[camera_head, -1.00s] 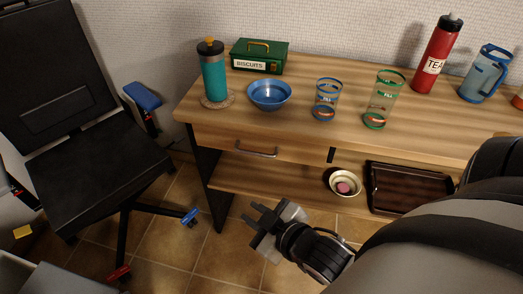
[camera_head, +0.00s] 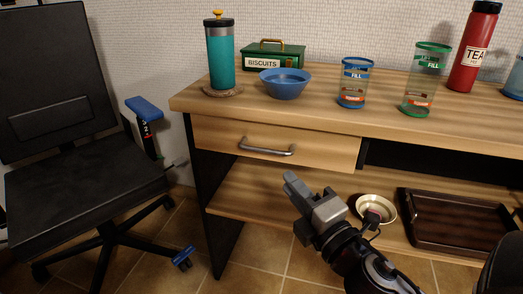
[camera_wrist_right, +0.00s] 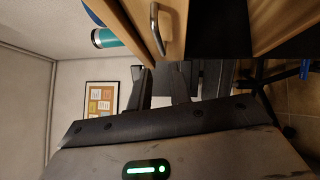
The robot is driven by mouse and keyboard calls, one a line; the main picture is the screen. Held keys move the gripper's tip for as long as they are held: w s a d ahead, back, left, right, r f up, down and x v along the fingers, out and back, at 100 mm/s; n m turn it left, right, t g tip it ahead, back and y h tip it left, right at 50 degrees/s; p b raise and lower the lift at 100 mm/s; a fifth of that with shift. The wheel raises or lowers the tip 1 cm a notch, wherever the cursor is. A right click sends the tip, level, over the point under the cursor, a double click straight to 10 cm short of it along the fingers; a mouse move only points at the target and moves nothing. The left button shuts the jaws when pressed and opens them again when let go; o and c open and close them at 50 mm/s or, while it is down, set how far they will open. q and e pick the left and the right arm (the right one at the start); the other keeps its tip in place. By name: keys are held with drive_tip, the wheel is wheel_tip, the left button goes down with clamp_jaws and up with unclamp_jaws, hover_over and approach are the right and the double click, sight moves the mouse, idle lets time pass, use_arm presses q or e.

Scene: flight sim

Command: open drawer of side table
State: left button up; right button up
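The side table (camera_head: 190,103) has a wood top and dark legs. Its drawer (camera_head: 215,135) is closed, its front level with the table's face. The drawer has a curved metal handle (camera_head: 267,148), which also shows at the top of the right wrist view (camera_wrist_right: 157,30). My right gripper (camera_head: 290,185) is below and slightly right of the handle in the head view, in front of the table. Its fingers (camera_wrist_right: 163,85) are apart, with nothing between them, and do not touch the handle. My left gripper is not in view.
On the tabletop stand a teal flask (camera_head: 220,60), a biscuit tin (camera_head: 285,55), a blue bowl (camera_head: 285,88), glasses (camera_head: 353,85) and a red tea bottle (camera_head: 475,50). The lower shelf holds a small bowl (camera_head: 388,203) and a dark tray (camera_head: 450,220). A black chair (camera_head: 80,190) stands left.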

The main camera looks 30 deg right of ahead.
sight(261, 148)
drive_tip(key=w, duration=0.4)
drive_tip(key=w+r, duration=0.1)
drive_tip(key=w, duration=0.3)
drive_tip(key=w+d, duration=0.1)
drive_tip(key=w, duration=0.3)
drive_tip(key=shift+w+r, duration=0.15)
drive_tip(key=shift+r, duration=0.1)
drive_tip(key=shift+a, duration=0.1)
clamp_jaws()
